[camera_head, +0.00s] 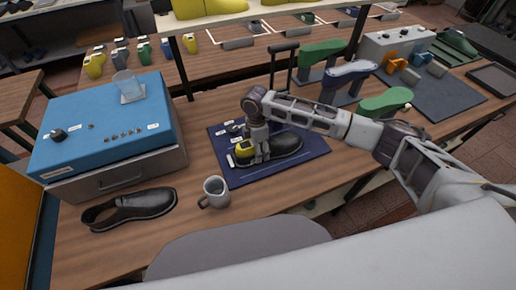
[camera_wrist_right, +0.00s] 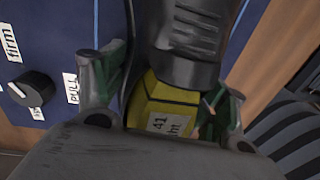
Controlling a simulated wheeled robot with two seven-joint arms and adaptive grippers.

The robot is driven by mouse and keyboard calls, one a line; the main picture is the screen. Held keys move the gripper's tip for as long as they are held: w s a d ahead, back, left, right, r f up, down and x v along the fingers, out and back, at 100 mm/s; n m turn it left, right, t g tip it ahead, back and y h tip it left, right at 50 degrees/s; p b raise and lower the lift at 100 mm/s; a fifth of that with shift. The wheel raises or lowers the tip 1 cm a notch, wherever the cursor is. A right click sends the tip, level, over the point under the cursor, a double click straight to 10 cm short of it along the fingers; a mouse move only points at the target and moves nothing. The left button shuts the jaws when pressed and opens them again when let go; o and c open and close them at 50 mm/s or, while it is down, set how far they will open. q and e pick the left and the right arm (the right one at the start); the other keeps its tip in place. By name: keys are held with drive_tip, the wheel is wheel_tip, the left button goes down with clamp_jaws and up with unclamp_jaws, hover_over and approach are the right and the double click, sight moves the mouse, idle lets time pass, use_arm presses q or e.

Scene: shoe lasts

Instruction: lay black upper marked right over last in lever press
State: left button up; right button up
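A black shoe upper (camera_head: 284,144) lies on a dark blue mat or board (camera_head: 290,166), with a yellow last (camera_head: 246,149) at its left end. My right gripper (camera_head: 257,156) is down over the join of the two. In the right wrist view its fingertips (camera_wrist_right: 165,90) stand apart on either side of the yellow last (camera_wrist_right: 165,105), whose label reads "41" and partly "ht". A dark ridged piece (camera_wrist_right: 188,45) lies against the last there. Whether the fingers press on anything is unclear. I cannot make out the lever press clearly. My left gripper is not in view.
A grey mug (camera_head: 215,190) stands close to the board's left corner. Another black shoe (camera_head: 130,207) lies at the front left, before a blue-topped drawer box (camera_head: 95,130). Green and white-blue lasts (camera_head: 350,70) stand behind my right arm. A black knob (camera_wrist_right: 32,88) shows beside the gripper.

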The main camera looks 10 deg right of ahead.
drive_tip(key=o, duration=0.3)
drive_tip(key=shift+r, duration=0.15)
drive_tip(key=shift+w+r, duration=0.2)
drive_tip(key=shift+r, duration=1.75)
drive_tip(key=shift+w+r, duration=0.15)
drive_tip(key=shift+r, duration=1.8)
drive_tip(key=shift+w+r, duration=0.2)
drive_tip(key=shift+r, duration=1.75)
drive_tip(key=shift+a, duration=0.1)
